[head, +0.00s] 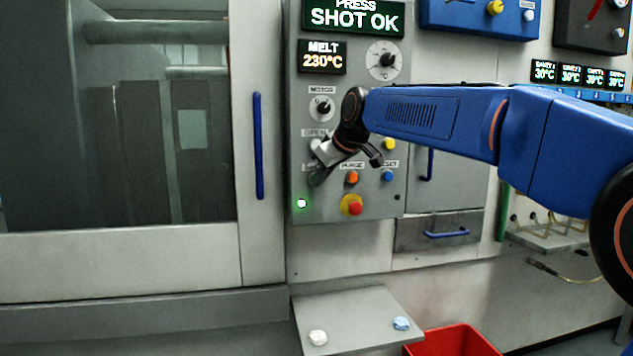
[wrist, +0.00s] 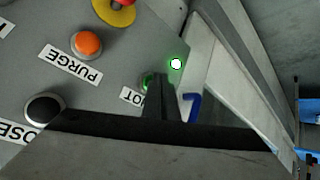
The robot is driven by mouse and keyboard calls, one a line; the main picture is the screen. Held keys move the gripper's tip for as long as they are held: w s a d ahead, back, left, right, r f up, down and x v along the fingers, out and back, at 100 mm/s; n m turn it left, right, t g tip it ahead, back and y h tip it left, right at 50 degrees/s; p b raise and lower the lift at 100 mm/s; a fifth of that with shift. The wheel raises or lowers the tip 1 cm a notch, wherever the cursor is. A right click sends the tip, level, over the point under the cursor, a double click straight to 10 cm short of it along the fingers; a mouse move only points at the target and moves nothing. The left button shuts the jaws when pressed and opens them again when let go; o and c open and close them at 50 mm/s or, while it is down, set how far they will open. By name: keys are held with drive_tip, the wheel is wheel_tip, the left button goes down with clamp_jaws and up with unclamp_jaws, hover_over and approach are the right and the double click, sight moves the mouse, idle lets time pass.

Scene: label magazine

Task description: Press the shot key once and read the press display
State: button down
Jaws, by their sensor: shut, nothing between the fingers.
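The press display (head: 352,17) at the top of the grey control panel reads "PRESS SHOT OK" in bright letters. The shot key (wrist: 148,80) is a green button, mostly hidden behind my gripper fingers in the wrist view; its label shows only "OT". My gripper (head: 315,182) is shut and empty, with its tips at the lower left of the panel. In the wrist view its fingertips (wrist: 160,80) overlap the key. I cannot tell whether they touch it. In the head view the key is hidden by my gripper.
A green lamp (head: 302,203) glows beside the key. The orange purge button (head: 352,177), blue button (head: 388,175) and red knob on yellow (head: 351,205) are close by. A blue door handle (head: 259,145) stands left. A shelf (head: 350,305) and red bin (head: 455,341) are below.

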drive_tip(key=shift+s, duration=0.1)
idle(0.3)
drive_tip(key=shift+s+d, duration=0.25)
drive_tip(key=shift+s, duration=0.5)
drive_tip(key=s, duration=0.2)
drive_tip(key=s+d, duration=0.1)
drive_tip(key=s, duration=0.1)
drive_tip(key=shift+s+d, duration=0.15)
drive_tip(key=shift+s, duration=0.25)
idle(0.5)
